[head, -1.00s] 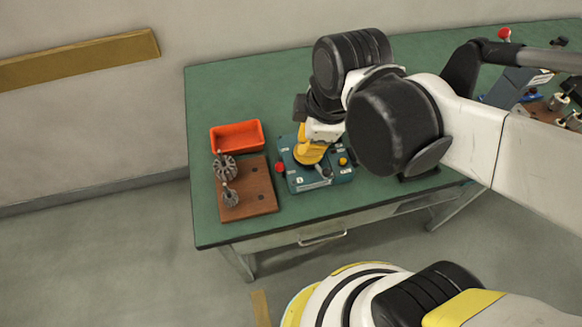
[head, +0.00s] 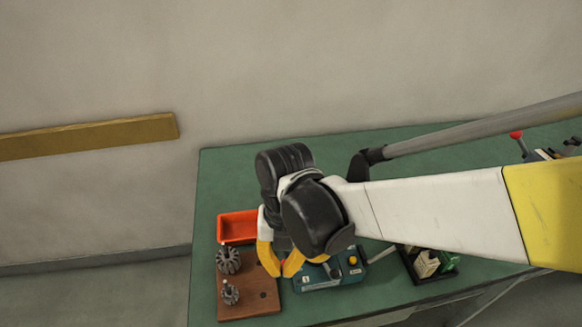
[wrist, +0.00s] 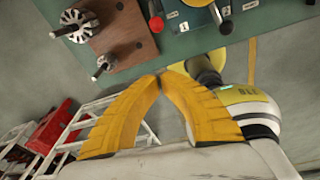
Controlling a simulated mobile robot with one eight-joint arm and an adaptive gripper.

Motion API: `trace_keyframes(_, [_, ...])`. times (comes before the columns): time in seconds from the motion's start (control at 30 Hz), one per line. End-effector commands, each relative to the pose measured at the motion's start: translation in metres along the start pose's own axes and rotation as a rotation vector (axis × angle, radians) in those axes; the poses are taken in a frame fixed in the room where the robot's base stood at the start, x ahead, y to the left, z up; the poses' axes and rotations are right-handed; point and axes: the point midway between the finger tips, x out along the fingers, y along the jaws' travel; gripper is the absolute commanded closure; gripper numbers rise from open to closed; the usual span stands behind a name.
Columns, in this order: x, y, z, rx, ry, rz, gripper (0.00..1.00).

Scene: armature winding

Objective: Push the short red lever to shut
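The short red lever (wrist: 155,20), a red knob on a dark stem, shows at the top of the wrist view, at the edge of the teal control box. The teal control box (head: 325,284) stands on the green bench in the head view. There the lever is largely hidden by my gripper (head: 281,275). My gripper's yellow fingers (wrist: 163,74) converge, with their tips together and nothing between them. In the wrist view they lie below the lever, apart from it in the picture. I cannot tell the depth gap.
A brown board (head: 236,297) with metal rotors stands left of the box, behind it an orange tray (head: 236,226). A black tray (head: 432,277) with small parts lies to the right. Another red-knobbed lever (head: 516,135) is at the far right. The green bench (head: 222,175) is clear behind.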

Motion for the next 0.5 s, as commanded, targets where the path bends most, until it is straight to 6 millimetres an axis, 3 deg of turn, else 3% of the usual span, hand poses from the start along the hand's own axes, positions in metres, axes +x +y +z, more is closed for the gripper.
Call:
trace_keyframes(0.27, [0.016,0.000,0.001,0.002,-0.001,0.000,1.00])
trace_keyframes(0.5, [0.067,0.000,0.002,0.002,-0.001,0.001,1.00])
